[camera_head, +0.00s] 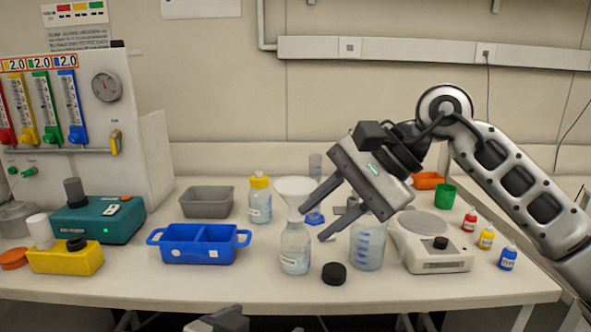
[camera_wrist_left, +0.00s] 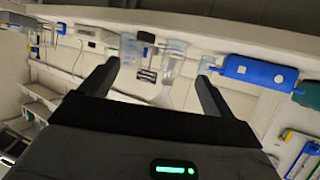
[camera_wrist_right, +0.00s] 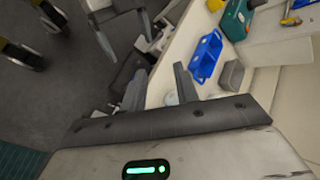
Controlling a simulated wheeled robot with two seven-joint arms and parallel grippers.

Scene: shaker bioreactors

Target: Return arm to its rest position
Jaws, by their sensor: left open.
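My right arm comes in from the right in the head view. Its gripper (camera_head: 314,224) is above the bench, tilted down to the left, with its fingers apart and nothing visible between them. One fingertip overlaps the edge of a white funnel (camera_head: 293,186) in a clear bottle (camera_head: 295,252); I cannot tell if they touch. The right wrist view also shows these fingers (camera_wrist_right: 160,69) apart. My left gripper (camera_wrist_left: 159,70) is open and empty in the left wrist view, facing the bench. Only a dark part of my left arm shows at the bottom of the head view.
A beaker (camera_head: 367,246), a black cap (camera_head: 334,273) and a white balance (camera_head: 436,252) stand below the right gripper. A blue tray (camera_head: 198,258), grey tray (camera_head: 206,213) and yellow-capped bottle (camera_head: 260,203) are to the left. The bench front (camera_head: 230,293) is clear.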

